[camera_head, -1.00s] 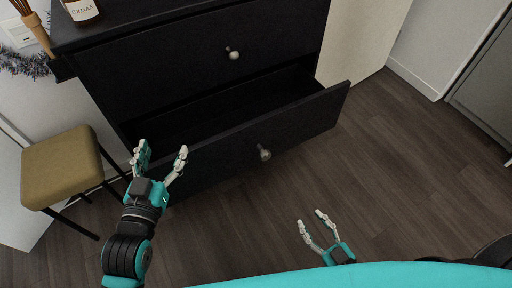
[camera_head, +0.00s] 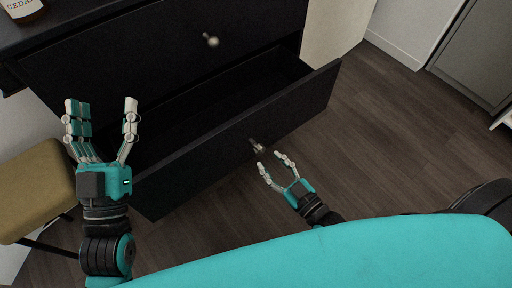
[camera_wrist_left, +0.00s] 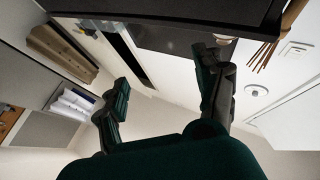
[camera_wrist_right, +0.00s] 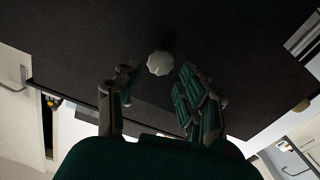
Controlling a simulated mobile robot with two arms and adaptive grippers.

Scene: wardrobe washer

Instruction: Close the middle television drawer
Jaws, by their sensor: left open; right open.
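The black open drawer (camera_head: 236,134) sticks out of the dark dresser, below a shut upper drawer (camera_head: 165,58). Its inside looks empty. Its round metal knob (camera_head: 257,146) is on the front face. My right gripper (camera_head: 271,160) is open just in front of this knob; in the right wrist view the knob (camera_wrist_right: 160,63) lies ahead between the spread fingers (camera_wrist_right: 152,88). I cannot tell whether they touch it. My left gripper (camera_head: 101,104) is open and empty, raised at the left end of the open drawer; its fingers also show in the left wrist view (camera_wrist_left: 163,90).
A stool with a tan seat (camera_head: 35,190) stands at the left, close to my left arm. A grey cabinet (camera_head: 478,55) is at the far right. Wooden floor (camera_head: 385,135) is clear right of the drawer.

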